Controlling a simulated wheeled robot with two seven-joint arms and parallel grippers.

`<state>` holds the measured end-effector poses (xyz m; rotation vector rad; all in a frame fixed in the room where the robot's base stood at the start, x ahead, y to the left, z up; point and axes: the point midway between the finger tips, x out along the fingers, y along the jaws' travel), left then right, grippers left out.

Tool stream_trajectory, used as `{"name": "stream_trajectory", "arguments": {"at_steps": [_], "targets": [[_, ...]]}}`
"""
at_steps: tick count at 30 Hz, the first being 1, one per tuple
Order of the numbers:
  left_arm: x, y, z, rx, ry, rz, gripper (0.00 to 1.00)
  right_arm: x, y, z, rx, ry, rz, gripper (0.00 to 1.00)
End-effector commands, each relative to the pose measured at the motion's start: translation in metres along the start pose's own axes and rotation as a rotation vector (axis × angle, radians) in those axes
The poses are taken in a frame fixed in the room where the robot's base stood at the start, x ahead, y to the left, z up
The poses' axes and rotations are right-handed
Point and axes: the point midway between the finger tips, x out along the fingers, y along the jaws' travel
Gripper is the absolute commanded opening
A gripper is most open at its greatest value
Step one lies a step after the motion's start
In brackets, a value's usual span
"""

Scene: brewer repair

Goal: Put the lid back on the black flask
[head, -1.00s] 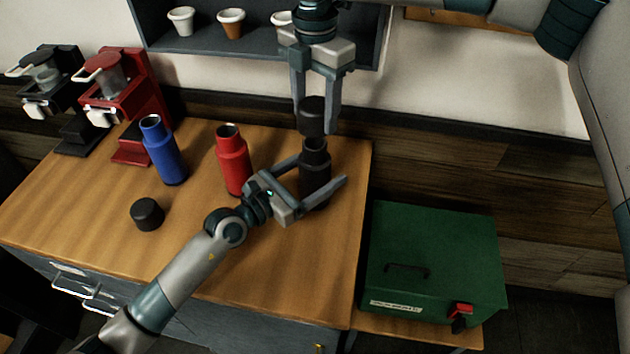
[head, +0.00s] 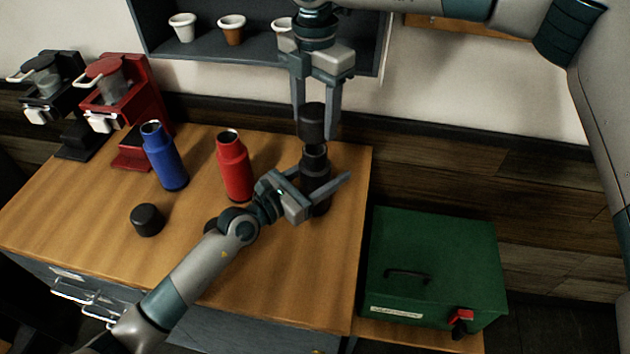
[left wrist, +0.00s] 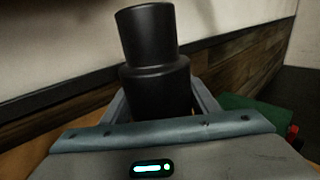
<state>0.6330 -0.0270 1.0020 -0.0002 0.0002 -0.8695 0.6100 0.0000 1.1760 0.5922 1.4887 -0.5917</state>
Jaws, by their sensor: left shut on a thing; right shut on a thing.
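The black flask (head: 314,163) stands upright near the right end of the wooden table. My left gripper (head: 326,178) is shut around its body. In the left wrist view the flask (left wrist: 158,88) rises between the fingers, its narrower top part near the upper edge. My right gripper (head: 318,124) points down from above and is shut on the black lid (head: 311,120). The lid is upright over the flask's mouth, roughly in line with it. I cannot tell whether lid and rim touch. The flask's lower body is partly hidden by my left gripper.
A red flask (head: 234,168) and a blue flask (head: 164,160) stand open to the left. Another black lid (head: 147,220) lies on the table (head: 80,215). Two brewers, one red (head: 122,95), stand behind. A green box (head: 430,260) is right of the table.

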Motion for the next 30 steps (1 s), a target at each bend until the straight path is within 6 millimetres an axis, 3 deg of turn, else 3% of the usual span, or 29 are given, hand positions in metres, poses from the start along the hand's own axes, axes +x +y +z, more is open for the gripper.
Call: {"name": "stream_trajectory", "arguments": {"at_steps": [15,30], "targets": [[0.000,0.000,0.000,0.000,0.000,0.000,0.14,0.049,0.000,0.000,0.000,0.002,0.000,0.31],[0.000,0.000,0.000,0.000,0.000,0.000,0.14,0.049,0.000,0.000,0.000,0.001,0.000,0.31]]}}
